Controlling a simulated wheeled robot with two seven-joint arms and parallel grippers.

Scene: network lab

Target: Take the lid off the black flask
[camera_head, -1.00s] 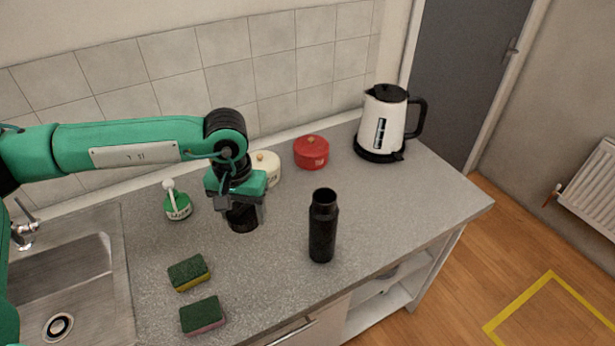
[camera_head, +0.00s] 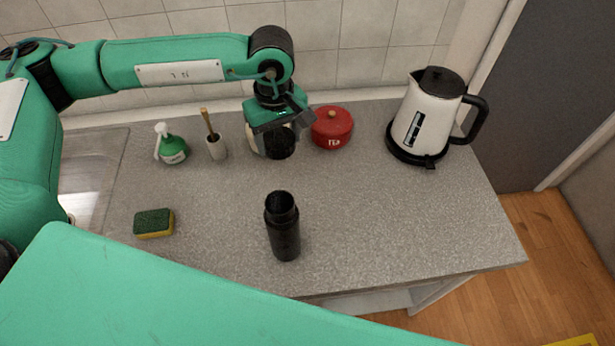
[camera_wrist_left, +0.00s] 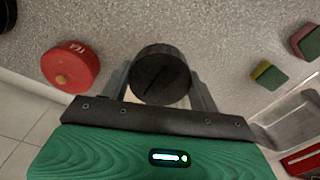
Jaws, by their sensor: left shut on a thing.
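The black flask (camera_head: 284,235) stands upright on the grey counter in the head view, its dark mouth open and no lid on it. My left gripper (camera_head: 280,138) is behind the flask, near the red pot, pointing down. It is shut on the black round lid (camera_head: 279,146). In the left wrist view the ridged lid (camera_wrist_left: 160,73) sits between the two fingers (camera_wrist_left: 163,88). I cannot tell whether the lid touches the counter. My right gripper is not in view.
The red pot (camera_head: 332,129) is just right of my left gripper; a cream pot is mostly hidden behind it. The white kettle (camera_head: 430,115) stands at right. A green soap bottle (camera_head: 172,150), brush holder (camera_head: 216,149) and sponge (camera_head: 153,224) are at left. The counter's right front (camera_head: 400,220) is clear.

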